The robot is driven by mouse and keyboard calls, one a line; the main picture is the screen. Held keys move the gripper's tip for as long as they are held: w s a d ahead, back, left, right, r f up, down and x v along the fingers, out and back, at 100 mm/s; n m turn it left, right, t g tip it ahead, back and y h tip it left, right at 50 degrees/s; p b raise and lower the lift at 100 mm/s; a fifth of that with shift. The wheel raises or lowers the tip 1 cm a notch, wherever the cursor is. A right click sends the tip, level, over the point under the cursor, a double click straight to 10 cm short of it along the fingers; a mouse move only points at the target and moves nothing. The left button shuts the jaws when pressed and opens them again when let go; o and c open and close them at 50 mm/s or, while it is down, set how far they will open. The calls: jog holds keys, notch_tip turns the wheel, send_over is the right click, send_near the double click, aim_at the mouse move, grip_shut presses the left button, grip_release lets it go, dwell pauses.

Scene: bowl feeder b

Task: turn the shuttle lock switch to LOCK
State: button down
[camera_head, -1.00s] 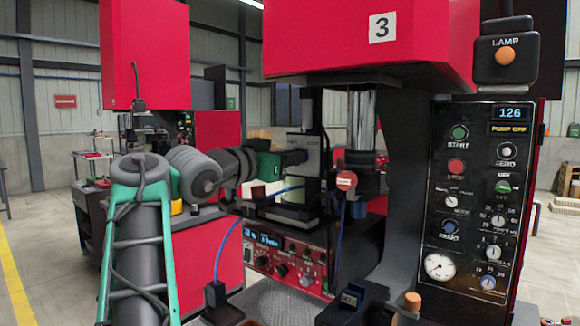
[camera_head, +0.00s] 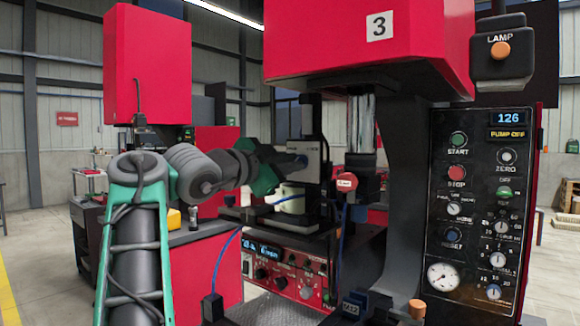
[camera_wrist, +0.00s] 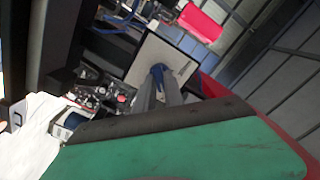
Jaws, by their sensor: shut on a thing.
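The shuttle lock switch seems to be the blue knob (camera_wrist: 157,70) on a light grey plate (camera_wrist: 181,66) in the wrist view. My gripper (camera_wrist: 160,84) has its grey fingers shut on this knob. In the head view my gripper (camera_head: 294,161) reaches from the left to the grey box (camera_head: 313,158) under the red press head. The fingers hide much of the knob there. I cannot read any LOCK marking or tell which way the knob points.
A red control box (camera_head: 288,272) with a display and knobs sits below my arm. A blue cable (camera_head: 228,262) hangs beside it. The black control panel (camera_head: 480,225) stands at the right. A red-and-white tag or button (camera_head: 346,182) is close right of the grey box.

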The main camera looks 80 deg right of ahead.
dwell(0.4)
jog(key=c, duration=1.4)
grip_release()
jog(key=shift+c, duration=0.2)
jog(key=shift+a, duration=0.1)
jog(key=v, duration=0.7)
jog(key=shift+a, duration=0.35)
jog(key=shift+w, duration=0.1)
